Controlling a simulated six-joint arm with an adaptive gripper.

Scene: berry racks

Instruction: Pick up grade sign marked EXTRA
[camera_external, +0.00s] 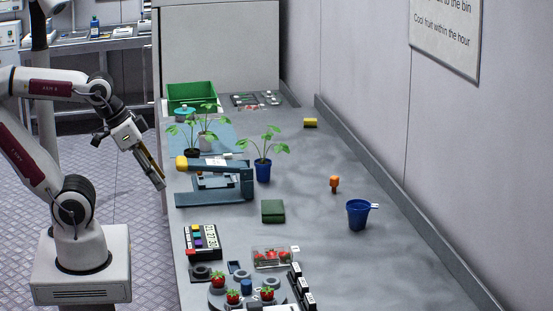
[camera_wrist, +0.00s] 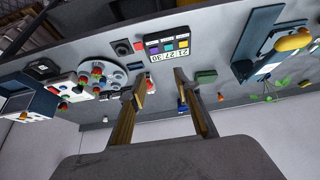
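Several small black blocks with white faces (camera_external: 303,284) stand in a row at the near right part of the bench in the external view. They may be grade signs, but their lettering is too small to read, so I cannot tell which is marked EXTRA. My gripper (camera_external: 157,180) hangs at the left edge of the bench, well apart from them. In the wrist view my gripper (camera_wrist: 158,86) shows two separated fingers with nothing between them. I cannot make out the EXTRA sign in the wrist view.
A round grey holder with strawberries (camera_external: 217,296) and a clear punnet (camera_external: 272,258) lie beside the blocks. The bench's right side is mostly clear.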

